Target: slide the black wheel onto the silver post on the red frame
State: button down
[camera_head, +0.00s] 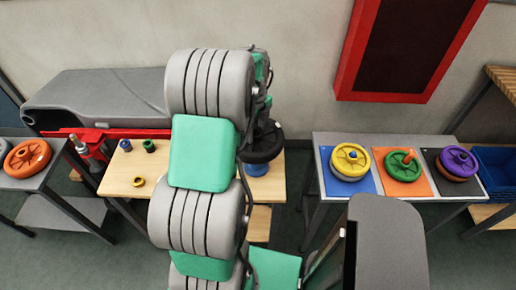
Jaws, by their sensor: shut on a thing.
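The black wheel (263,152) is held in the air just right of my arm, above the wooden table. My gripper (264,128) is shut on it, and my arm links hide much of the gripper and part of the wheel. The red frame (125,133) reaches out from under the grey machine body at the left. The silver post (81,146) is at the frame's left end, well to the left of the wheel. The wheel and the post are apart.
An orange wheel (28,158) lies on the left table. On the right table (330,139), yellow, green and purple wheels lie on coloured mats. A blue bin (498,165) stands far right.

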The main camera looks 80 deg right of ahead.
jog(key=shift+r+p, duration=0.8)
jog(key=shift+r, duration=0.8)
jog(key=shift+r, duration=0.1)
jog(key=shift+r+p, duration=0.6)
jog(key=shift+r, duration=0.2)
jog(key=shift+s, duration=0.1)
